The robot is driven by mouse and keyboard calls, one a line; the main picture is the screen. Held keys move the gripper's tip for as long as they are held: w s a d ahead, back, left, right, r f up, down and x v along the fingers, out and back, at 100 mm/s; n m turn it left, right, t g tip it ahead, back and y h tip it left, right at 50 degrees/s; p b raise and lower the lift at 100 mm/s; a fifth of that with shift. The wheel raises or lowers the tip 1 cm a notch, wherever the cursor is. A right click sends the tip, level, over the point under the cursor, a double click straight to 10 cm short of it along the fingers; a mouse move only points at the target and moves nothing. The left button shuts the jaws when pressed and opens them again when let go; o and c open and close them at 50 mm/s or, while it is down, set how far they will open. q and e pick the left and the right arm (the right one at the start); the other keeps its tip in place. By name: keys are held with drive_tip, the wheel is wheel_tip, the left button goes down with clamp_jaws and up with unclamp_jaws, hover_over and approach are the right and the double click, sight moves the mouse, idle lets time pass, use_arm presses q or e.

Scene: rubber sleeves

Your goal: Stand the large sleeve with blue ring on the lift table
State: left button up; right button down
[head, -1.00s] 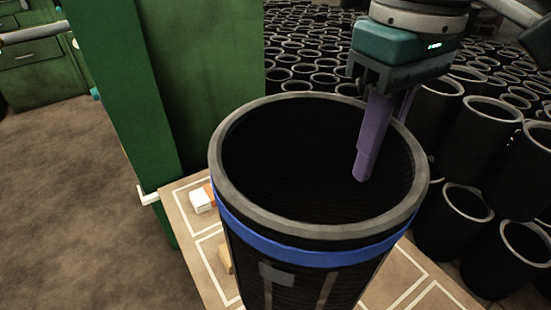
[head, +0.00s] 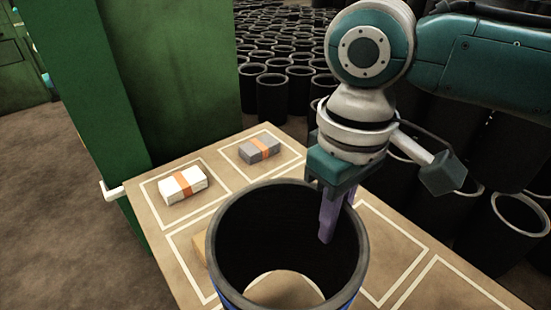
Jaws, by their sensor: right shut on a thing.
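The large black sleeve (head: 262,225) has a grey rim and stands roughly upright at the lower middle of the head view. A little of its blue ring (head: 347,302) shows at the lower edge. My right gripper (head: 335,215) is shut on the sleeve's far right wall, with one purple finger inside; the other is mostly hidden. The sleeve is over a tan table top (head: 150,222) with white outlined fields. Through its open bottom a pale patch of surface shows. Its lower end is out of the frame, so I cannot tell whether it touches. My left gripper is not in view.
A white block (head: 172,190) and a grey block (head: 250,156), both with orange bands, lie in the back fields. A tan block (head: 200,247) is partly hidden left of the sleeve. A green column (head: 110,80) stands at the back left. Many black sleeves (head: 271,97) stand behind.

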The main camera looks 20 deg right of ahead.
wheel_tip(320, 180, down, 5)
drive_tip(key=shift+r+b, duration=0.1)
drive_tip(key=shift+b, duration=1.05)
drive_tip(key=shift+w, duration=0.1)
drive_tip(key=c, duration=1.4)
unclamp_jaws()
drive_tip(key=shift+f, duration=0.25)
drive_tip(key=o, duration=0.4)
drive_tip(key=shift+o, duration=0.2)
